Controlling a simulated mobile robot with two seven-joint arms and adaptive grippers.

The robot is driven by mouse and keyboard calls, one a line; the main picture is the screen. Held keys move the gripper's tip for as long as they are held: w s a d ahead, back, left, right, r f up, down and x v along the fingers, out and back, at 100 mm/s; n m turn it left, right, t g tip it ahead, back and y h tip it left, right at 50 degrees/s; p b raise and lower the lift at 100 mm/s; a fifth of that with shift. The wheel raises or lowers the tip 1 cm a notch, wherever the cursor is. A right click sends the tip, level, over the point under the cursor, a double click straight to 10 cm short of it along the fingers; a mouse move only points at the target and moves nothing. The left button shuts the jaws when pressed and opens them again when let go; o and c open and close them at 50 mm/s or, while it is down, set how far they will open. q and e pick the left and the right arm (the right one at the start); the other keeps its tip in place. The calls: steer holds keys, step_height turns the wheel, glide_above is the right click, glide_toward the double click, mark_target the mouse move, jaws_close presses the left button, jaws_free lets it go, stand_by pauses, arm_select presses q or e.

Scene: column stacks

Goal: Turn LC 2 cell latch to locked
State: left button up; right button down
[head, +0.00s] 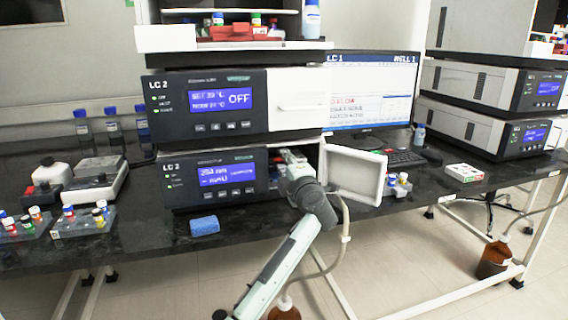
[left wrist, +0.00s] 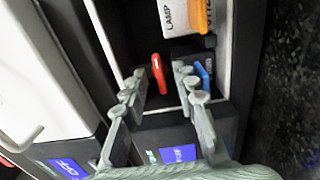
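The lower LC 2 unit (head: 208,176) stands on the bench with its white door (head: 355,174) swung open to the right. My left gripper (head: 287,158) is at the open compartment; it hides most of the inside in the head view. In the left wrist view, my left gripper (left wrist: 160,72) is open, with a red lever (left wrist: 158,72) showing between its fingertips. I cannot tell whether they touch it. A blue lever (left wrist: 203,75) is just right of the right finger. No cell latch label is readable. My right gripper is not in view.
Inside the compartment is a white block marked LAMP (left wrist: 180,16) with an orange part. The upper LC 2 unit (head: 208,100) sits directly above. A blue sponge (head: 204,225) lies in front of the unit, and small vials (head: 398,182) stand beside the door.

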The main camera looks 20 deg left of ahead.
arm_select(q)
jaws_close()
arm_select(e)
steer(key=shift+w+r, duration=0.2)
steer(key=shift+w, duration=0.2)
